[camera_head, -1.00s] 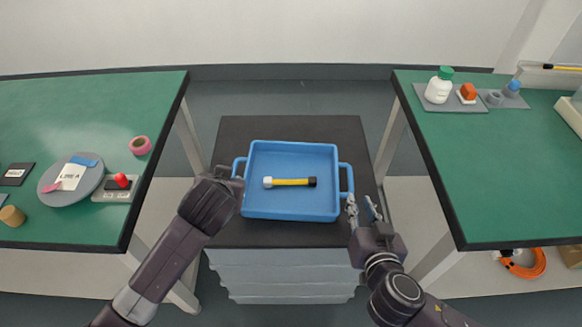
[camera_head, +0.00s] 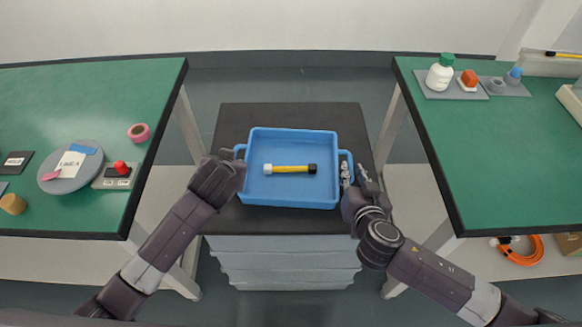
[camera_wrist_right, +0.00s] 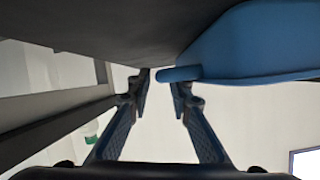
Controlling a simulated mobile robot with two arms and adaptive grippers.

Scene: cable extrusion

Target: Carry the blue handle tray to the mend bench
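The blue handle tray (camera_head: 292,199) sits on the dark top of a drawer cabinet between two green benches. A yellow piece with a white end and a black end (camera_head: 290,169) lies inside it. My right gripper (camera_head: 354,174) is at the tray's right handle (camera_head: 349,158). In the right wrist view, its two fingers (camera_wrist_right: 160,82) are apart, and the blue handle (camera_wrist_right: 180,74) shows at the tips, close to the right-hand finger. My left gripper (camera_head: 228,158) is at the left handle (camera_head: 239,148); its fingertips are hidden by its own body.
The left bench (camera_head: 75,100) holds a round grey plate (camera_head: 65,183), a pink tape roll (camera_head: 139,132) and a red-button box (camera_head: 120,172). The right bench (camera_head: 480,150) holds a white bottle (camera_head: 440,74) and small parts at the back; its front is clear.

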